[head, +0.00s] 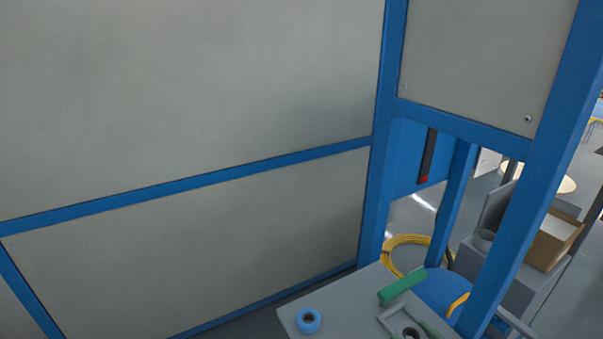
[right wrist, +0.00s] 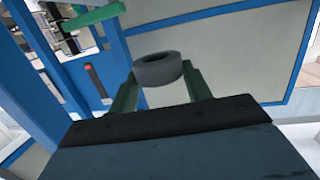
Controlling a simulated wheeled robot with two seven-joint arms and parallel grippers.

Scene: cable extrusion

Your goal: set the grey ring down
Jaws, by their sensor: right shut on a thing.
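The grey ring (right wrist: 158,70) is a short, thick-walled round piece with a dark hole. In the right wrist view it sits between the green fingertips of my right gripper (right wrist: 160,82), which is shut on it. The ring looks tilted, and nothing is seen touching it but the fingers. In the head view, a grey round part with a dark hole (head: 410,333) shows at the bottom edge beside a green strip; I cannot tell whether it is the same ring. My left gripper is not in view.
A grey tabletop (head: 348,302) carries a blue ring (head: 308,320). A green bar (head: 402,286) shows near its right side. Blue posts (head: 376,200) and large grey panels (head: 200,100) stand behind. A yellow coil (head: 392,262) and an open cardboard box (head: 552,240) are farther right.

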